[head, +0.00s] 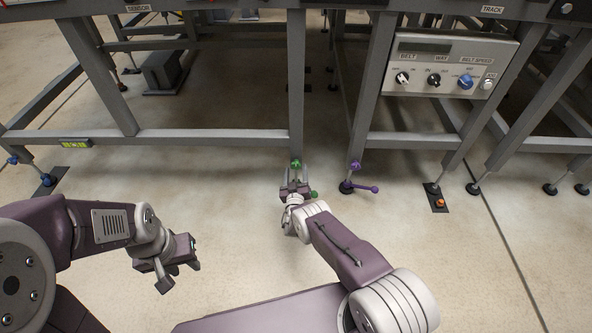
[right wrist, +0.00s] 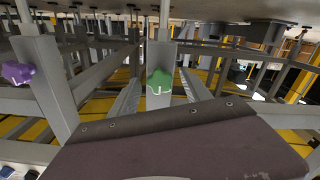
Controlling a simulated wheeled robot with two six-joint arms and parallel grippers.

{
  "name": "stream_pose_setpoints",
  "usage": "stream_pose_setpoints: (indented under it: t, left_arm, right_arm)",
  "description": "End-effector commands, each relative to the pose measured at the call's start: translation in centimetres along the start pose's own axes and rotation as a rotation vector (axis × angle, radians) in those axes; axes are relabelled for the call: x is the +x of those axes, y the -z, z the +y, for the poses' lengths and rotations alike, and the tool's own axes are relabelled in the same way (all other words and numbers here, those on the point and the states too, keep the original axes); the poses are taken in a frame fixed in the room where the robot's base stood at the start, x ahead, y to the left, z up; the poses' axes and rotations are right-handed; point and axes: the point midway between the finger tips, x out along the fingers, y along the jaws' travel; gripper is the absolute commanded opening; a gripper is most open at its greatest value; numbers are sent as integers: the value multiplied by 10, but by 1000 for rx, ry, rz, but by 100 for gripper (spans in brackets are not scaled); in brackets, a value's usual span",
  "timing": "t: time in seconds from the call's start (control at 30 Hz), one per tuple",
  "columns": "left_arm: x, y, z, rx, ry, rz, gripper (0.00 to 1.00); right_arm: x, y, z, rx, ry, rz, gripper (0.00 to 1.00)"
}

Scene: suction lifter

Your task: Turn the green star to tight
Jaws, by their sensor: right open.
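The green star (head: 296,163) is a small knob on the rod at the foot of a grey frame leg. A green ball end (head: 314,195) shows beside the gripper; the foot below is hidden. My left gripper (head: 180,275) is apart from everything at the lower left, its fingers spread and empty.
A purple star (head: 355,165) with a purple-ended lever (head: 363,187) stands on the neighbouring foot to the right. It also shows in the wrist view (right wrist: 18,73). A control box (head: 448,65) hangs at upper right. Grey beams cross behind. The floor in front is clear.

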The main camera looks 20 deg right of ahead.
Motion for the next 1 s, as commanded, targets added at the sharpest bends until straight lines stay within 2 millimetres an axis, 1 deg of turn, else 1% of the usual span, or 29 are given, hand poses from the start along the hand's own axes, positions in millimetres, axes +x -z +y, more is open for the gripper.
stream_pose_setpoints:
  t: [0.03, 0.13, 0.2, 0.3, 0.4, 0.57, 0.93, 1.0]
  left_arm:
    - [-17, 2, 0, 0, 0, 0, 36]
    - [-36, 4, 1, 0, 0, 1, 36]
    - [-46, 5, 1, 0, 0, 1, 36]
    - [-55, 6, 1, 0, 0, 1, 36]
    - [-59, 6, 1, 0, 0, 1, 36]
    - [-58, 6, 1, 0, 0, 0, 36]
    - [-58, 6, 1, 0, 0, 0, 36]
    - [-58, 6, 1, 0, 0, 0, 36]
  right_arm:
    - [-10, 8, 2, -3, 3, -4, 56]
    - [-34, 9, 2, -3, 5, -4, 56]
    - [-50, 8, 2, -3, 5, -4, 56]
    - [-68, 6, 1, -2, 4, -2, 56]
    - [-78, 3, 1, -1, 3, -2, 56]
    - [-83, 1, 0, 1, 1, 0, 56]
    - [-82, 1, 0, 0, 1, 0, 56]
    - [-80, 3, 3, -7, -9, -6, 56]
